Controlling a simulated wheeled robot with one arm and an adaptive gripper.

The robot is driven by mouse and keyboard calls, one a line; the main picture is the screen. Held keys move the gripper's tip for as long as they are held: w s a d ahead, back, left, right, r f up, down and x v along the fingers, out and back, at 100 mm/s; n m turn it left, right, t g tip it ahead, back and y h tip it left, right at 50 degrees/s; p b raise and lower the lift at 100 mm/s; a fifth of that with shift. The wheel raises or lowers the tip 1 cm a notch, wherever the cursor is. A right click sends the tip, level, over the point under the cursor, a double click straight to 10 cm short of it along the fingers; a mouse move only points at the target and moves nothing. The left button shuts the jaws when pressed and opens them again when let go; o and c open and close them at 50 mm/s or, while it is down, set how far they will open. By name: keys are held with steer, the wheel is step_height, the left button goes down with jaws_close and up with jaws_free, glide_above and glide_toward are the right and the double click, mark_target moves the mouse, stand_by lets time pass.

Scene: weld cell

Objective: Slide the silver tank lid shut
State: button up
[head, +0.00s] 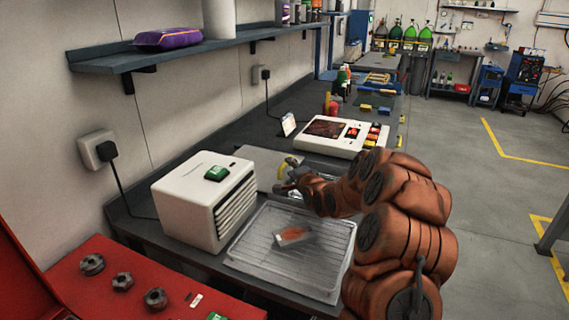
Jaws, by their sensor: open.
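A flat silver-grey panel (262,163), which looks like the tank lid, lies on the dark bench behind the white louvred box. To its right, an open silver basin (325,165) shows partly, with my arm in front of much of it. My gripper (282,178) is at the panel's right side, close to a small curved yellow piece (290,162). It is small and partly hidden by my own wrist; the fingers look apart with nothing between them. I cannot tell whether it touches the panel or the yellow piece.
The white louvred box (203,197) stands at the near left of the panel. A wire-rack tray (290,248) holding a small orange-marked packet (292,236) lies in front. A white device with a dark screen (341,136) stands behind. A shelf (190,48) overhangs the bench's wall side.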

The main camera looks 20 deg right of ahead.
steer(key=shift+w+f+p, duration=0.2)
steer(key=shift+w+p, duration=0.1)
steer(key=shift+w, duration=1.05)
steer(key=shift+w+f+p, duration=0.2)
steer(key=shift+w+p, duration=0.05)
steer(key=shift+w, duration=1.1)
steer(key=shift+c, duration=0.3)
jaws_close()
